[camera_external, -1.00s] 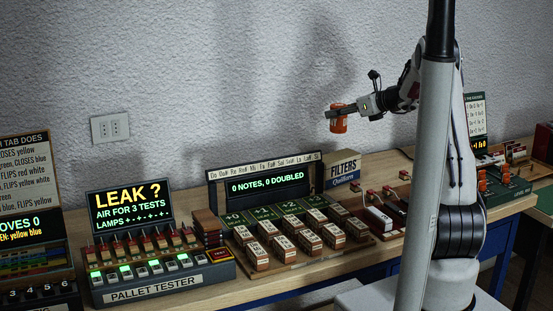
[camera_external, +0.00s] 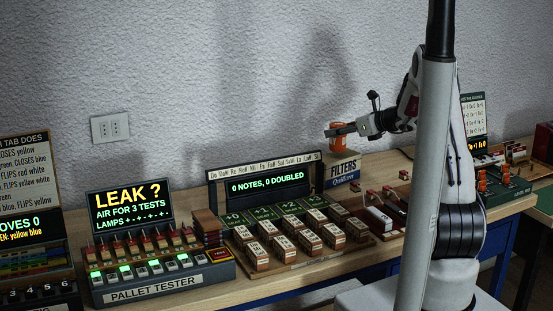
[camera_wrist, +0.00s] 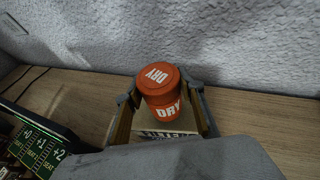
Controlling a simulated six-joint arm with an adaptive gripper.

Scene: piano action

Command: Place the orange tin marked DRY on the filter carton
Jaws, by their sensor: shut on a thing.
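The orange tin marked DRY (camera_wrist: 161,92) is upright between the two fingers of my gripper (camera_wrist: 163,112) in the wrist view. My gripper (camera_external: 337,130) is shut on the tin from the right. The carton's top (camera_wrist: 150,127) shows below the tin in the wrist view. I cannot tell for sure whether the tin touches the carton.
A display panel reading "0 NOTES, 0 DOUBLED" (camera_external: 265,186) stands just left of the carton. Rows of small blocks (camera_external: 310,241) lie in front. A pallet tester (camera_external: 160,284) is farther left. The wall rises close behind the carton.

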